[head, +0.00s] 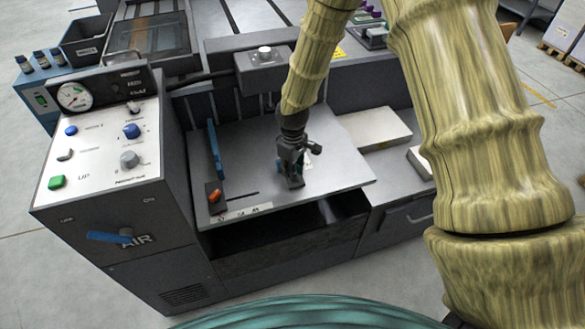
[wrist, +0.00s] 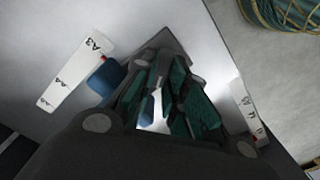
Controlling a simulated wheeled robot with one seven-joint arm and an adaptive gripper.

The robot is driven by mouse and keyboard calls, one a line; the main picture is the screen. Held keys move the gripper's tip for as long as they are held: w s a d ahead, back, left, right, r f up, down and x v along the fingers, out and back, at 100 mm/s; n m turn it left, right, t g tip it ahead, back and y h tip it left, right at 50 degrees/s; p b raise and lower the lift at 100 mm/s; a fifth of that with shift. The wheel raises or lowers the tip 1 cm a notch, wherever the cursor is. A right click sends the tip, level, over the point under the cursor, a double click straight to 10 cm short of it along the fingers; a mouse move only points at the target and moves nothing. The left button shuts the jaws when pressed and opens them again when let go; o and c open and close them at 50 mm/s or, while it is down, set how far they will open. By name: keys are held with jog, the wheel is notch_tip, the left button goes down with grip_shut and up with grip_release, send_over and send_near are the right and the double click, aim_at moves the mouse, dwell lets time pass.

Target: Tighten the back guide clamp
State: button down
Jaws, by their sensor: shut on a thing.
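My gripper (head: 291,160) points down over the middle of the grey feed table (head: 345,180). In the wrist view its dark green fingers (wrist: 162,85) are closed around a small dark part, which I take to be the back guide clamp (wrist: 164,62); the fingers hide most of it, and its turn cannot be read. A blue piece (wrist: 103,78) shows beside the fingers, next to a white size scale (wrist: 75,72) marked A3.
The control panel (head: 100,150), with gauge, knobs and blue AIR lever (head: 109,237), stands left of the table. A pale stack (head: 375,128) lies to the right. A dark box with a knob (head: 264,57) is behind. The table's front-right surface is clear.

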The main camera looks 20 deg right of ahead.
jog(key=m+p, duration=0.1)
jog(key=m, duration=0.1)
jog(key=m+p, duration=0.1)
jog(key=m, duration=0.2)
jog(key=shift+w+d+r, duration=0.1)
jog(key=shift+d+r, duration=0.05)
jog(key=m+p, duration=0.2)
jog(key=m, duration=0.3)
jog(key=shift+d, duration=0.15)
jog(key=m+p, duration=0.1)
jog(key=m, duration=0.1)
jog(key=m+p, duration=0.1)
jog(key=m, duration=0.2)
jog(key=shift+d+m, duration=0.2)
jog(key=shift+m, duration=0.1)
jog(key=c, duration=1.7)
grip_release()
notch_tip(320, 180, up, 12)
jog(key=shift+f, duration=0.15)
